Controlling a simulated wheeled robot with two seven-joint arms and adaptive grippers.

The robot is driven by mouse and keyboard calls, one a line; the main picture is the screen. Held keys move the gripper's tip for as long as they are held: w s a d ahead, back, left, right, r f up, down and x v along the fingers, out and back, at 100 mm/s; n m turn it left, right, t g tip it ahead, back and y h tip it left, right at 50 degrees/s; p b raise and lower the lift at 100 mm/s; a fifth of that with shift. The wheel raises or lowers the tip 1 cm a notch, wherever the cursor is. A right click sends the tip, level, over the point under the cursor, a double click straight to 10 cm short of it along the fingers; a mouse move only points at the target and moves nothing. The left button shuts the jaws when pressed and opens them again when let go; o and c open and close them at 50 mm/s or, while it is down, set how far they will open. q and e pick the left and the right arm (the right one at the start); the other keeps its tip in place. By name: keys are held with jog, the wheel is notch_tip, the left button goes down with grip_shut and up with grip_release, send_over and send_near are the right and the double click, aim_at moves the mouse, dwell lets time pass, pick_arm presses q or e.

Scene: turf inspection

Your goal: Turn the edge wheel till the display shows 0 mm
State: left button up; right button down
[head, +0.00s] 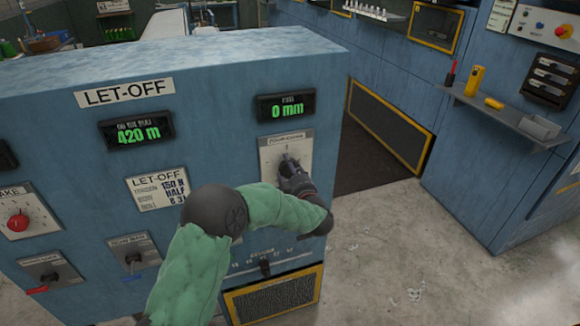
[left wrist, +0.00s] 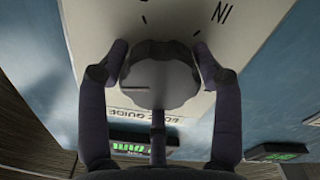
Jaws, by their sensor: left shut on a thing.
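The edge wheel (left wrist: 160,82), a grey scalloped knob, sits on a white plate (head: 270,160) on the blue LET-OFF cabinet. My left gripper (head: 289,168) is at the wheel and mostly hides it in the head view. The display (head: 286,107) above the plate reads 0 mm in green. My right gripper is not in view.
Another display (head: 138,131) reads 420 m. A red knob (head: 18,222) and two switches are on the cabinet's left and lower front. A slider (head: 265,266) lies below my arm. Right of the cabinet is open floor, then a shelf (head: 500,112) with small items.

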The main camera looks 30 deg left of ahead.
pick_arm(q)
jog(key=shift+a, duration=0.1)
dwell(0.4)
jog(key=o, duration=1.1)
jog(key=shift+s, duration=0.1)
jog(key=v, duration=1.2)
